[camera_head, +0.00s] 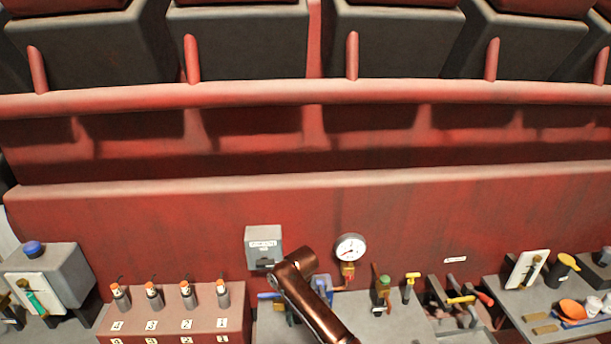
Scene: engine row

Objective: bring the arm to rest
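A copper-coloured arm link of mine (312,302) rises from the bottom edge, just right of the middle. My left arm and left gripper do not show.
A grey box (263,243) and a dial gauge (350,247) sit at the red wall. Several numbered cylinders stand on a red block (178,325) at left.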

